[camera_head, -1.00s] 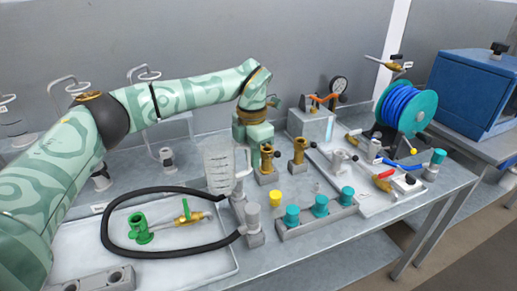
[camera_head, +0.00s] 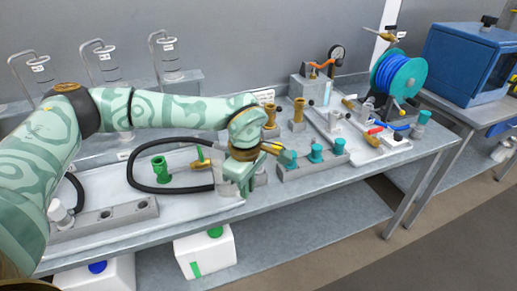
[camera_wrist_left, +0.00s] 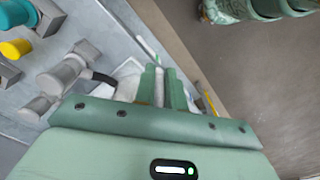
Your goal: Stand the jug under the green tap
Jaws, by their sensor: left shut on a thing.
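My left gripper (camera_head: 240,188) hangs pointing down at the front edge of the bench, beside the tray. In the left wrist view its two green fingers (camera_wrist_left: 164,90) are close together, shut on the jug. The clear jug is mostly hidden by the hand. A pale part that looks like the jug (camera_wrist_left: 128,74) shows beside the fingers. A brass tap with a green handle (camera_head: 201,157) lies on the tray, left of my gripper and partly hidden by the arm. My right gripper is not in view.
A green fitting (camera_head: 160,169) and a black hose (camera_head: 150,187) lie on the white tray. A block with teal caps (camera_head: 315,153) stands right of my gripper. Under the bench are a white drum with green markings (camera_head: 206,256) and one with a blue cap (camera_head: 97,268).

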